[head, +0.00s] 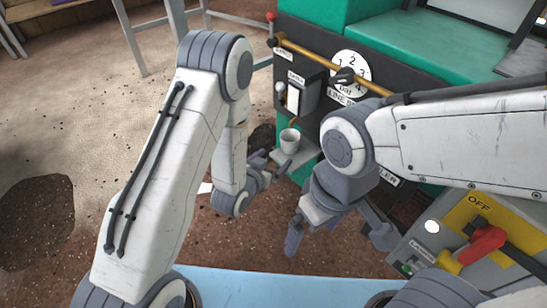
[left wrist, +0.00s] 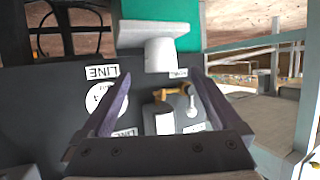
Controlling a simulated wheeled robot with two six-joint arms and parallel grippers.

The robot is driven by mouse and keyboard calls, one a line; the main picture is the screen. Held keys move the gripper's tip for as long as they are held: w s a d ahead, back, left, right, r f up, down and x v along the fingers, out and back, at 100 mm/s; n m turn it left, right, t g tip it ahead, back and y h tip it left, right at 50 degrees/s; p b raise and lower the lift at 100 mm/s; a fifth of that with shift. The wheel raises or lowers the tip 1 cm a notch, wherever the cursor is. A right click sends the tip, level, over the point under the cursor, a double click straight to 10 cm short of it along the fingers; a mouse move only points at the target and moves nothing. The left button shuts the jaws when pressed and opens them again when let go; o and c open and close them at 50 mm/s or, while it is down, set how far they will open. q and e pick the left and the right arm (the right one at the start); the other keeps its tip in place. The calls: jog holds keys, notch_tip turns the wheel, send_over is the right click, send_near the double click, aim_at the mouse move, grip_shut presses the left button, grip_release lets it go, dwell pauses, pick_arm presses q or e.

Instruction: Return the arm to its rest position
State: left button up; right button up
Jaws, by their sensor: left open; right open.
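My right gripper (head: 337,238) is open and empty, pointing down over the brown floor, nearer to me. A white cup (head: 289,141) stands on a pale shelf (head: 304,155), close to the left gripper but not held. The left wrist view shows the cup (left wrist: 160,55) upside down in the picture.
The dark panel carries a brass pipe (head: 320,61), a pressure gauge (head: 358,68) and a switch box (head: 302,93). A yellow OFF plate with a red handle (head: 484,246) lies at the right. A pale blue edge (head: 270,284) runs along the front. Open floor (head: 70,120) lies left.

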aim_at(286, 148)
pick_arm(q)
jog(key=b+x, duration=0.5)
jog(key=x, duration=0.7)
jog(key=shift+f, duration=0.15)
notch_tip(286, 148, up, 3)
jog(key=p, duration=0.2)
jog(key=shift+s+a+p, duration=0.1)
jog(key=shift+s+p, duration=0.05)
jog(key=shift+p, duration=0.25)
jog(key=shift+r+p, duration=0.35)
jog(key=shift+r, duration=0.5)
